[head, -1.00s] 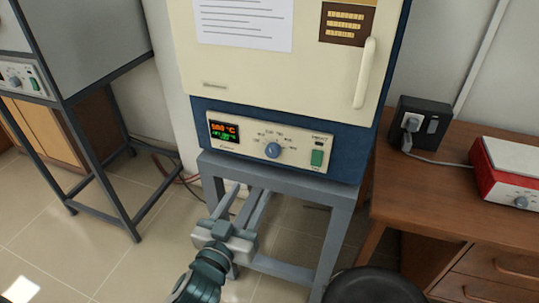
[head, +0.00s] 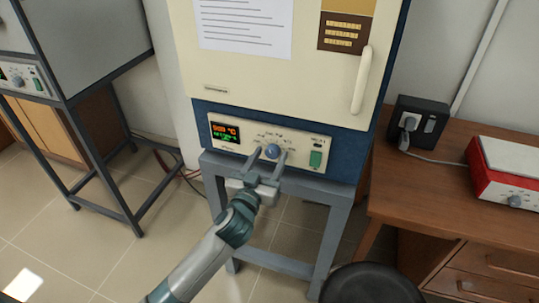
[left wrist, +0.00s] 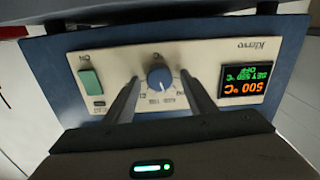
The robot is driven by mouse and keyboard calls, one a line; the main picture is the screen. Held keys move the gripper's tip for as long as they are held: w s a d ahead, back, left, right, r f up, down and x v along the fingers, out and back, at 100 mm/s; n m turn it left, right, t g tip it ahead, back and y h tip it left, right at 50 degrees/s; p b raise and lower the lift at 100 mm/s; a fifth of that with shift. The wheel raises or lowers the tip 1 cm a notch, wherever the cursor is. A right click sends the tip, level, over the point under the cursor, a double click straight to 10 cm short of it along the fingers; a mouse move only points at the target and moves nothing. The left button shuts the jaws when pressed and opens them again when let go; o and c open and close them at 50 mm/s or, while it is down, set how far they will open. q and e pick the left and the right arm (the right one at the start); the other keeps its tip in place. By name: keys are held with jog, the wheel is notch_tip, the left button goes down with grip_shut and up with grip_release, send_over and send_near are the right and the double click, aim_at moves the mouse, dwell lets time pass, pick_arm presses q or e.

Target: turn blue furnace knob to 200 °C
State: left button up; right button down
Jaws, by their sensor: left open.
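The blue furnace (head: 334,150) stands on a grey metal stand, with a cream door above its control panel. Its round blue knob (head: 272,152) sits mid-panel, right of the lit display (head: 225,132). In the left wrist view the panel appears upside down, with the knob (left wrist: 159,77) at the middle and the display (left wrist: 249,83) reading 500 °C in orange above a green set line. My left gripper (head: 267,156) is open, with one finger on each side of the knob. In the left wrist view gaps show between the fingers (left wrist: 160,92) and the knob. My right gripper is out of view.
A green switch (head: 316,159) is at the panel's right end. Another furnace on a dark frame (head: 110,180) stands at left. A wooden desk (head: 430,190) with a red-and-white device (head: 500,178) is at right. A black stool (head: 375,285) is in front.

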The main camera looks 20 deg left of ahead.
pick_arm(q)
jog(key=shift+w, duration=0.2)
jog(key=c, duration=1)
jog(key=shift+c, duration=0.2)
